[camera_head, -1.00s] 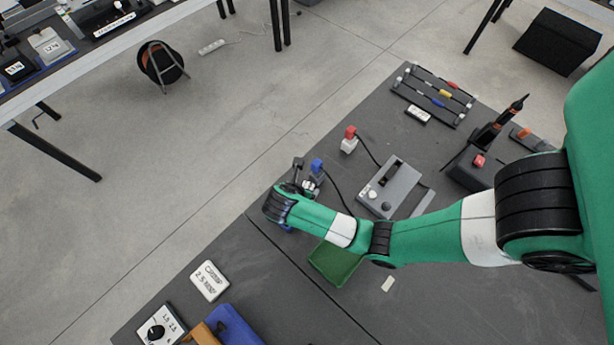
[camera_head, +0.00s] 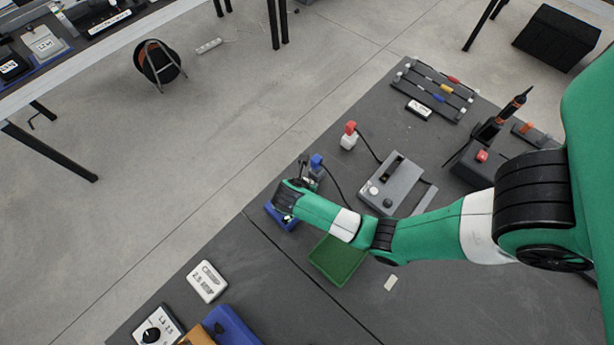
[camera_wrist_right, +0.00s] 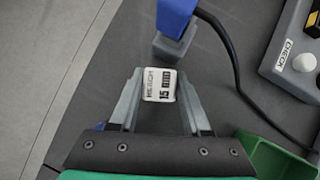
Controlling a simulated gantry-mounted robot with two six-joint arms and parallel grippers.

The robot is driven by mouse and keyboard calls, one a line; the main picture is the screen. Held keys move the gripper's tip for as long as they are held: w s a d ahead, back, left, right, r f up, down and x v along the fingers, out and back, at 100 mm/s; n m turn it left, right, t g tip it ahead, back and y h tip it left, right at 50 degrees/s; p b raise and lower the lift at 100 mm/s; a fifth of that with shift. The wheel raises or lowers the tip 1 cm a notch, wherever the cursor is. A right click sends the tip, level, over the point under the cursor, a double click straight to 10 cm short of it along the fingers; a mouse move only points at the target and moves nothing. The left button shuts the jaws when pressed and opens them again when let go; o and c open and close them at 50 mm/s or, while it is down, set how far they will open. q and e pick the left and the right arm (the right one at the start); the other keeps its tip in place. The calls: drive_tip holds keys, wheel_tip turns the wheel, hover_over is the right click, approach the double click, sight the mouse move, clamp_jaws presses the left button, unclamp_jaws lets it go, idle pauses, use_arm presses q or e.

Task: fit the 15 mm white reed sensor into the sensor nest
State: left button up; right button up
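The white reed sensor, a small block marked 15 mm (camera_wrist_right: 160,86), sits between the fingertips of my right gripper (camera_wrist_right: 161,92) in the right wrist view. The fingers are shut on its two sides. In the head view my right arm reaches in from the right, and its own wrist mostly hides the gripper. A blue block (camera_head: 279,216) shows partly from under the wrist; I cannot tell whether it is the sensor nest. My left gripper is out of view.
A blue plug with a grey end (camera_wrist_right: 174,28) stands just beyond the fingertips, its black cable curving right. A green tray (camera_head: 338,259) lies below the forearm. A grey check unit (camera_head: 396,184) and a red-topped plug (camera_head: 349,135) stand behind.

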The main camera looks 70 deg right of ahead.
clamp_jaws()
drive_tip(key=shift+r, duration=0.15)
